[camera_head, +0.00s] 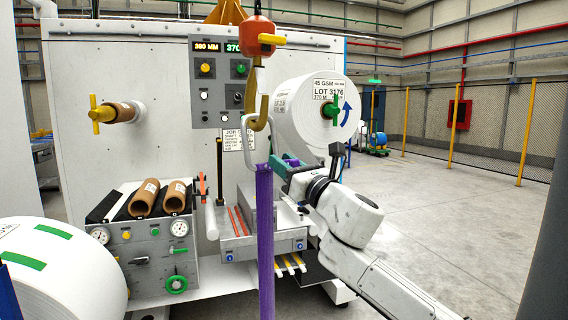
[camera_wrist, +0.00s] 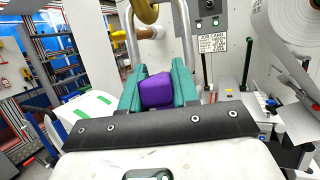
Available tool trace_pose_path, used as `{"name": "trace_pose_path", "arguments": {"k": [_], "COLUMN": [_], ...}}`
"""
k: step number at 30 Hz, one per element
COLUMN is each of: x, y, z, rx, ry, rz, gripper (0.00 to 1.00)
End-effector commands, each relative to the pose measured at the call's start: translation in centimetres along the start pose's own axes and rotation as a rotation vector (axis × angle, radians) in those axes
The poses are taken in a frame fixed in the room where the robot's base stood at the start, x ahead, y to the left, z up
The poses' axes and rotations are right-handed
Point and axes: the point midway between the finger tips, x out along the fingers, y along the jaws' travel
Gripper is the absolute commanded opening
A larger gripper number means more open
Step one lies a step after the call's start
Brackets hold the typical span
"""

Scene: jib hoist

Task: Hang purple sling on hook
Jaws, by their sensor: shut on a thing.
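The purple sling (camera_head: 265,240) hangs down as a long strap, with a grey metal link (camera_head: 248,140) at its top. The yellow hook (camera_head: 262,112) hangs below the orange hoist block (camera_head: 258,38). The link overlaps the hook's lower curve in the head view; I cannot tell whether it is around the hook or only beside it. My gripper (camera_head: 279,166) is shut on the sling's top, just below the link. In the wrist view the purple sling (camera_wrist: 156,91) sits between teal fingers, and the yellow hook (camera_wrist: 146,12) shows at the top, between the link's sides.
A large white roll (camera_head: 310,118) stands right behind my gripper. A control panel (camera_head: 218,82) is on the machine wall behind the hook. A bench (camera_head: 150,255) with gauges and cardboard cores is at left, near another white roll (camera_head: 60,275). Open floor lies right.

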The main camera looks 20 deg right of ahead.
Motion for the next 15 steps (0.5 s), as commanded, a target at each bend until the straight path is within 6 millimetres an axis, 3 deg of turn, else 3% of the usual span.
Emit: {"name": "trace_pose_path", "arguments": {"k": [8, 9, 15], "x": [0.0, -0.01, 0.0], "y": [-0.03, -0.03, -0.04], "z": [-0.46, -0.47, -0.35], "rx": [0.002, 0.002, 0.002], "ry": [0.007, 0.007, 0.005], "rz": [-0.003, -0.002, -0.002], "gripper": [0.0, 0.34, 0.53]}}
